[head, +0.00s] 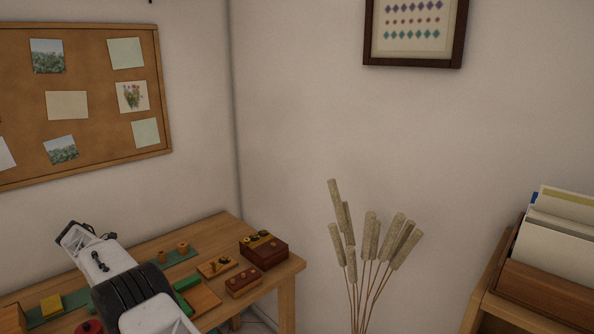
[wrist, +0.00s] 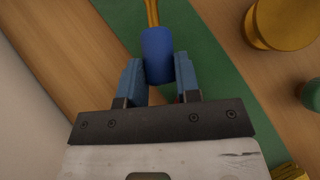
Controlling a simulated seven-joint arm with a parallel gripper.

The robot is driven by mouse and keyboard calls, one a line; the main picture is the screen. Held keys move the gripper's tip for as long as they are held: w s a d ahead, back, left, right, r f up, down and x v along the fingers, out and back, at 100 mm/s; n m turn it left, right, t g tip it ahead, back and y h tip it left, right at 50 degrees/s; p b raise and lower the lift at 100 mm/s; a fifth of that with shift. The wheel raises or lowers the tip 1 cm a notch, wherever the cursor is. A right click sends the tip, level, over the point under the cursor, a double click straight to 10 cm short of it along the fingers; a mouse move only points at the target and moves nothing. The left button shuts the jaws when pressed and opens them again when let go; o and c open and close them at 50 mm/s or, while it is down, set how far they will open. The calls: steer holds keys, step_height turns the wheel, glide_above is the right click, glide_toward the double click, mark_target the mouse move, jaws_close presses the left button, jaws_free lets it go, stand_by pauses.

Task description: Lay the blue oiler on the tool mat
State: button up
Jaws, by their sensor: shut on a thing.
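The blue oiler (wrist: 157,45) is a blue cylinder with a thin golden spout pointing to the top of the wrist view. My gripper (wrist: 157,70) has its two blue fingers closed on either side of the oiler's body. The green tool mat (wrist: 212,82) runs diagonally beneath them in the wrist view. I cannot tell whether the oiler touches the mat. In the head view the mat (head: 182,257) shows on the wooden bench, partly covered by my arm. My gripper and the oiler are hidden there.
A golden round thing (wrist: 282,22) and a green thing (wrist: 311,95) stand right of the mat. On the bench (head: 215,231) are a dark red box (head: 264,254), a smaller brown block (head: 243,283) and a yellow block (head: 51,305). Dried stems (head: 370,245) stand beyond the bench's right end.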

steer(key=shift+f, duration=1.05)
stand_by(0.4)
steer(key=o, duration=1.1)
steer(key=shift+a, duration=0.1)
steer(key=shift+v, duration=3.8)
steer(key=shift+r, duration=0.1)
